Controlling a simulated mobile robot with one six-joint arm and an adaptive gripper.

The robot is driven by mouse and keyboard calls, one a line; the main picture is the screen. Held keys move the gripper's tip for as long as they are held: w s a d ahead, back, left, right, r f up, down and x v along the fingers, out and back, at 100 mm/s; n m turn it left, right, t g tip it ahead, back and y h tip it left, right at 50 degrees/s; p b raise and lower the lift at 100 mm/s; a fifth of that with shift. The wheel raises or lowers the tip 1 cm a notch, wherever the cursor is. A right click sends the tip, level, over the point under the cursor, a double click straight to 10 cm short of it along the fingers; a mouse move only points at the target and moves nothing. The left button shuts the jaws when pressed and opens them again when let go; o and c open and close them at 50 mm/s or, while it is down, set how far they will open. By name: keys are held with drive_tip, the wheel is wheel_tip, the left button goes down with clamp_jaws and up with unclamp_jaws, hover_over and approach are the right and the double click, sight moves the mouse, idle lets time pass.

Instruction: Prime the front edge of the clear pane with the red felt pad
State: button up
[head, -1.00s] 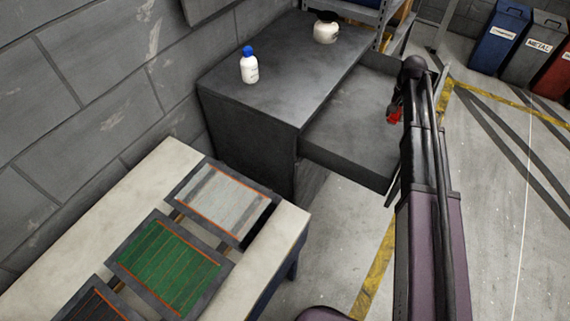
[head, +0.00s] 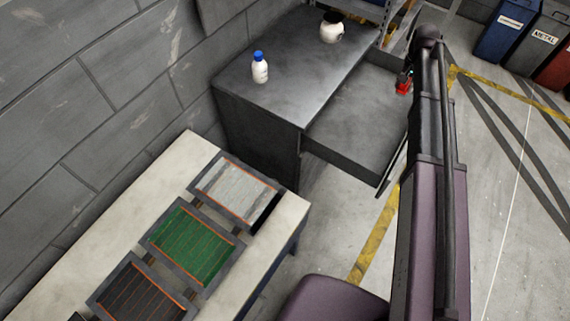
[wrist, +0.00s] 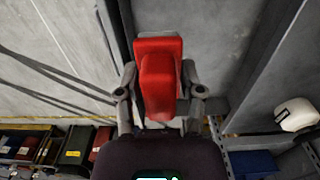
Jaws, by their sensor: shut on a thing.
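My gripper (wrist: 160,92) is shut on the red felt pad (wrist: 158,55), which fills the space between its fingers in the wrist view. In the head view the red pad (head: 403,87) shows as a small patch beside my arm, by the open grey drawer. The clear pane (head: 238,190) lies in a dark frame on the pale table, the farthest of the framed panels there. Orange lines run along two of its edges. My gripper and the pad are well apart from the pane. Most of my gripper is hidden behind my arm in the head view.
A green panel (head: 190,246) and a dark panel (head: 142,292) lie nearer on the pale table (head: 165,170). A grey cabinet (head: 262,130) with an open drawer (head: 350,135) holds a blue-capped bottle (head: 260,68) and a white jar (head: 331,28). Bins (head: 500,32) stand back right.

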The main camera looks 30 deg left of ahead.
drive_tip(key=shift+r+p, duration=1.1)
drive_tip(key=shift+r, duration=0.5)
drive_tip(key=shift+s, duration=0.2)
